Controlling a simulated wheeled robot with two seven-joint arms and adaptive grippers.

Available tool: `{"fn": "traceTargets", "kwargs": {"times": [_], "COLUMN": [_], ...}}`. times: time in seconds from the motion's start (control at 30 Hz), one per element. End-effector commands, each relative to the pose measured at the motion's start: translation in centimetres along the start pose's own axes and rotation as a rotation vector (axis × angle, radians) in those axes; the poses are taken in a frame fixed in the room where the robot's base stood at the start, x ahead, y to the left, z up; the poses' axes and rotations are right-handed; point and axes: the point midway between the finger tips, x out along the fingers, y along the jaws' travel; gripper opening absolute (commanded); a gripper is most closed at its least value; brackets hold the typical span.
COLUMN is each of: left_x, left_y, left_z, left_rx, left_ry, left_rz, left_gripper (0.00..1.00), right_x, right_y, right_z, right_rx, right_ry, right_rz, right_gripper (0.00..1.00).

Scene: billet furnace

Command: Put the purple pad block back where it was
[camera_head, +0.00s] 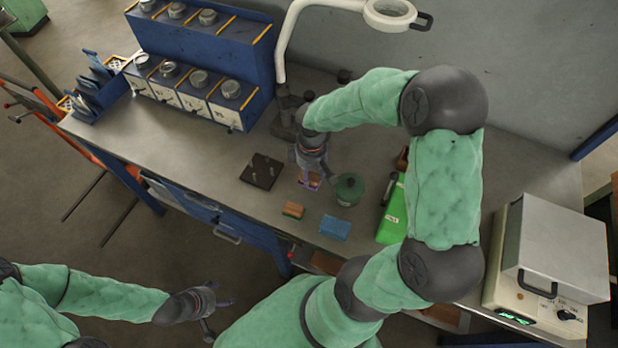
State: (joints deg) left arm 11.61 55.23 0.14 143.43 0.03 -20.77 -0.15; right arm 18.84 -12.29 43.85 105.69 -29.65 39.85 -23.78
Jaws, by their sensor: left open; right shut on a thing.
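My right gripper (310,174) points down over the workbench and is shut on a small block with purple showing at its edges, taken as the purple pad block (311,184). The fingers hide much of it, and I cannot tell whether it touches the bench. A brown-orange block (292,210) and a blue block (334,228) lie on the bench nearer its front edge. A dark square plate with small pegs (261,171) lies just left of the held block. My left gripper (222,300) is open and empty, low in front of the bench.
A dark green round container (348,188) stands close right of my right gripper. A bright green case (393,212) lies further right. A grey box furnace (552,250) stands at the right end. A blue rack with canisters (200,85) and a lamp base are behind. Bare bench (190,145) lies left.

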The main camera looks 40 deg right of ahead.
Motion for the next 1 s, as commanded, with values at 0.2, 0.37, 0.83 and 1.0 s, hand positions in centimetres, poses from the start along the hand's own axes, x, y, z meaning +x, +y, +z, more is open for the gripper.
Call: {"fn": "traceTargets", "kwargs": {"times": [0.2,0.37,0.83,1.0], "left_x": [0.2,0.8,1.3,1.3], "left_y": [-0.1,-0.3,-0.5,-0.5], "left_z": [0.0,0.0,-0.1,-0.1], "left_rx": [0.000,0.000,0.000,0.000], "left_ry": [0.000,0.000,0.000,0.000], "left_rz": [0.000,0.000,0.000,0.000], "left_gripper": [0.69,0.69,0.69,0.69], "right_x": [1.0,3.0,4.8,4.9], "right_y": [0.6,0.9,1.0,1.0], "right_z": [-0.6,-0.9,-1.0,-1.0], "right_rx": [0.000,0.000,0.000,0.000], "right_ry": [0.000,-0.003,0.001,0.000], "right_rz": [0.000,-0.002,0.001,0.001], "right_gripper": [0.17,0.17,0.17,0.71]}}
